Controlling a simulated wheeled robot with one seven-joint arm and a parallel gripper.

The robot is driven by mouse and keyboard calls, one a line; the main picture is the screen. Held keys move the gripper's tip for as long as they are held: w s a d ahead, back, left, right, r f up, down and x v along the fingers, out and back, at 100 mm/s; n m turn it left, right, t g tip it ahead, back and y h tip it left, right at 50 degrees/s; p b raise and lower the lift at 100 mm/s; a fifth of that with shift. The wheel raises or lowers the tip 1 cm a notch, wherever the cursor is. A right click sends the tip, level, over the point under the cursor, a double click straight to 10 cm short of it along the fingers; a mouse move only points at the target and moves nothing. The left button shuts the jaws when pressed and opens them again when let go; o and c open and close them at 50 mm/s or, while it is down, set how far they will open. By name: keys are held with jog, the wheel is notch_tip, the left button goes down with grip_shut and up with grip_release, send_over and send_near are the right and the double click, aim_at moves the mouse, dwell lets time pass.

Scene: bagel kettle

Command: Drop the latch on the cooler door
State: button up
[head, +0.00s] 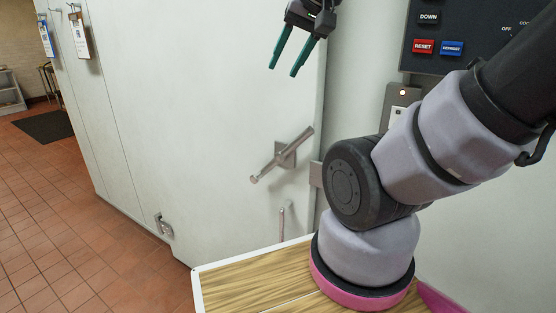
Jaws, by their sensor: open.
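The cooler door (200,110) is a large pale panel filling the middle of the head view. Its latch (283,155) is a metal bar on a square plate near the door's right edge. The bar is tilted, with its right end higher than its left end. My gripper (281,71) is at the top of the view, above the latch and apart from it. Its two green fingers point down and are spread, with nothing between them. A thin vertical handle (283,222) shows below the latch, its lower part cut off by the wooden top.
A control panel (450,35) with red and blue buttons is at the upper right. A small box with a lit lamp (402,95) is below it. A wood-grain top (240,285) lies in front. Tiled floor (50,220) is open at left, with a dark mat (43,126).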

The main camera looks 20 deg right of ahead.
aim_at(292, 148)
jog(key=shift+w+f, duration=0.1)
jog(key=shift+w, duration=0.1)
jog(key=c, duration=0.5)
jog(key=w+f+m+g, duration=0.1)
jog(key=m, duration=0.1)
jog(key=w+f+m+y, duration=0.1)
jog(key=w+f+m, duration=0.1)
jog(key=w+f+m+g, duration=0.1)
jog(key=w, duration=0.1)
jog(key=shift+a+f+m+g, duration=0.15)
jog(key=shift+a+m+g, duration=0.15)
jog(key=shift+m, duration=0.1)
grip_shut()
jog(key=w+f+m+g+h, duration=0.1)
jog(key=w+f+m, duration=0.4)
jog(key=f+m, duration=0.5)
jog(key=w+d+f+m+g+h, duration=0.1)
jog(key=w+f+m+g, duration=0.3)
jog(key=f+m, duration=0.6)
jog(key=shift+w+d+f+m+g+h, duration=0.2)
jog(key=shift+w+f+m+g+h, duration=0.25)
jog(key=shift+f, duration=1.35)
jog(key=shift+w, duration=0.15)
